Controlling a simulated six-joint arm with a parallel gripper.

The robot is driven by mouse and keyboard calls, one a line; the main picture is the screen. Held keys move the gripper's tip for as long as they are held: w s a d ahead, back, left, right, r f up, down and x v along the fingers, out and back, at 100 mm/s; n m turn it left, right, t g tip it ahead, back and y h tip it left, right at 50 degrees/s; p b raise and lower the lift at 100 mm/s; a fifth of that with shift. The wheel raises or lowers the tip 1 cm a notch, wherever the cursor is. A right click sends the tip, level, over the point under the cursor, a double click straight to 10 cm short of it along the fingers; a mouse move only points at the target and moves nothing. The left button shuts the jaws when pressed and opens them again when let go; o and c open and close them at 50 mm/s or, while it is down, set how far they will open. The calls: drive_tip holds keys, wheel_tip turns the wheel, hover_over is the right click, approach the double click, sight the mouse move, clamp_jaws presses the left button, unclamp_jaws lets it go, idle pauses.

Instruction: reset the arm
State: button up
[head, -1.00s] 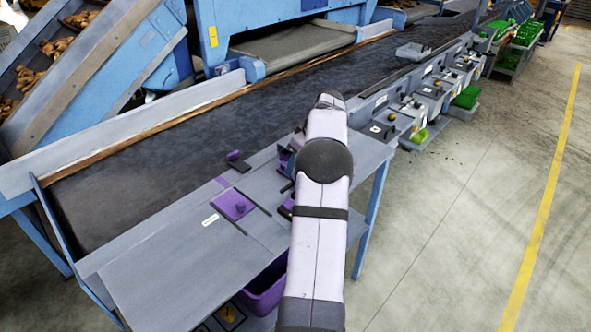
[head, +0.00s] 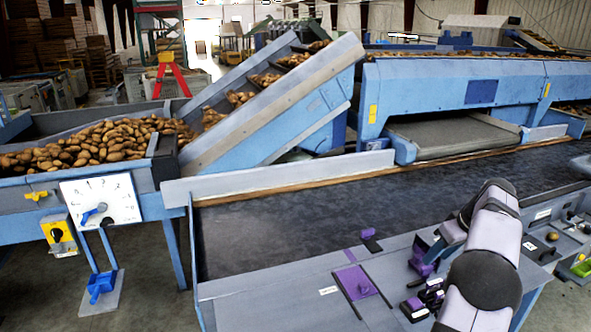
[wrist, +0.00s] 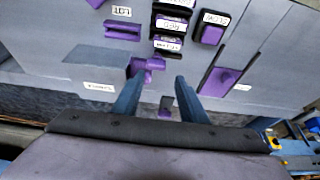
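My gripper (wrist: 156,92) shows in the wrist view as two blue fingers spread apart, with nothing held between them. It hangs over the grey control panel (wrist: 85,65). A purple handle (wrist: 147,67) lies just beyond the left fingertip; I cannot tell whether they touch. A small purple part (wrist: 165,106) shows between the fingers, farther off. A purple slide plate (wrist: 222,80) is to the right; it also shows in the head view (head: 355,282). In the head view my white and dark arm reaches over the panel at the lower right, and my gripper's fingers cannot be made out there.
The dark belt (head: 300,220) runs behind the panel. A small purple lever (head: 371,240) stands near its edge. Purple and black controls (head: 424,300) sit close to my arm. A lever board (head: 100,205) and a potato-filled hopper (head: 90,145) are at the left.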

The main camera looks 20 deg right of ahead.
drive_tip(key=w+a+f+g, duration=0.1)
drive_tip(key=w+a, duration=0.2)
drive_tip(key=a, duration=1)
drive_tip(key=s+a+f+g, duration=0.1)
drive_tip(key=s+a+f, duration=0.1)
drive_tip(key=a, duration=0.6)
drive_tip(key=s+a+f, duration=0.2)
drive_tip(key=s+a, duration=0.3)
drive_tip(key=a, duration=0.3)
drive_tip(key=s+a+f+g, duration=0.1)
drive_tip(key=s+a, duration=0.2)
drive_tip(key=a, duration=0.5)
drive_tip(key=shift+s+a+f+g, duration=0.1)
drive_tip(key=shift+s+f+g, duration=0.2)
drive_tip(key=shift+f, duration=0.1)
drive_tip(key=s+a+f, duration=0.4)
drive_tip(key=s+a, duration=0.2)
drive_tip(key=s, duration=0.4)
wheel_tip(320, 180, down, 38)
drive_tip(key=b, duration=3.8)
drive_tip(key=shift+s+f+g+b, duration=0.2)
drive_tip(key=shift+g+b, duration=0.1)
drive_tip(key=shift+g, duration=0.1)
